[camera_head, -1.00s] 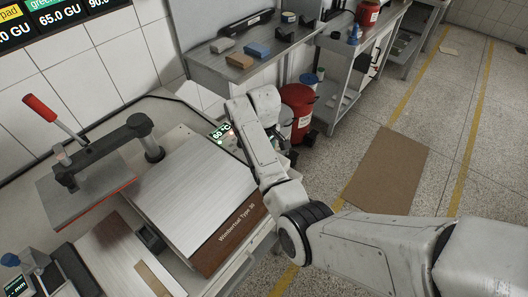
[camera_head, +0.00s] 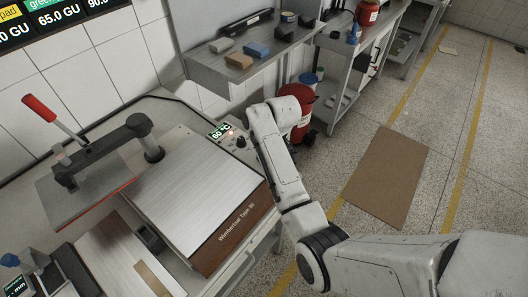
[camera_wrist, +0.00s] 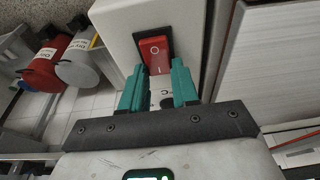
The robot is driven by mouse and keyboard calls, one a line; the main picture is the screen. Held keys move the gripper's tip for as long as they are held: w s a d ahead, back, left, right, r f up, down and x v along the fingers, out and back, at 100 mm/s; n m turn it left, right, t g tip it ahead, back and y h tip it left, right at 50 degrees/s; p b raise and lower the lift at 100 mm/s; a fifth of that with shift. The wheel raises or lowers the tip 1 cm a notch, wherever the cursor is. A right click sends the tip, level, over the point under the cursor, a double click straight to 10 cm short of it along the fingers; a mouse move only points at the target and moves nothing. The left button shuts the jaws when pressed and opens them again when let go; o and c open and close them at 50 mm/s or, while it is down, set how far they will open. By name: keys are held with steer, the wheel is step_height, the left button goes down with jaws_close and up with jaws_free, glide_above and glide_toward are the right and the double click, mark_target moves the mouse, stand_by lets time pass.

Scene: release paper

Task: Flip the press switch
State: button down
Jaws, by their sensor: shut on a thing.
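The press switch (camera_wrist: 154,49) is a red rocker with a white circle mark, set in a black frame on the pale end face of the press housing (camera_wrist: 118,22). My gripper (camera_wrist: 158,71) has teal fingers, one on each side of the switch's lower end, and is shut on it. In the head view the switch and my fingers are hidden behind my arm, at the right side of the press. The heat press has a raised upper plate (camera_head: 85,190) with a red-gripped lever (camera_head: 52,117) and a green-lit display (camera_head: 220,131).
A board marked Wimbersal Type 36 (camera_head: 237,236) lies on the press bed, left of my arm. A red bin (camera_head: 306,132) and a grey shelf (camera_head: 205,70) with small blocks stand behind. The floor to the right is mostly clear around a brown mat (camera_head: 385,180).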

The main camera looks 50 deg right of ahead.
steer(key=shift+s+t, duration=0.25)
steer(key=shift+t, duration=0.55)
steer(key=c, duration=0.8)
jaws_free()
steer(key=shift+c, duration=0.2)
steer(key=b+v, duration=0.1)
steer(key=v, duration=0.9)
steer(key=shift+r, duration=0.4)
steer(key=shift+s, duration=0.1)
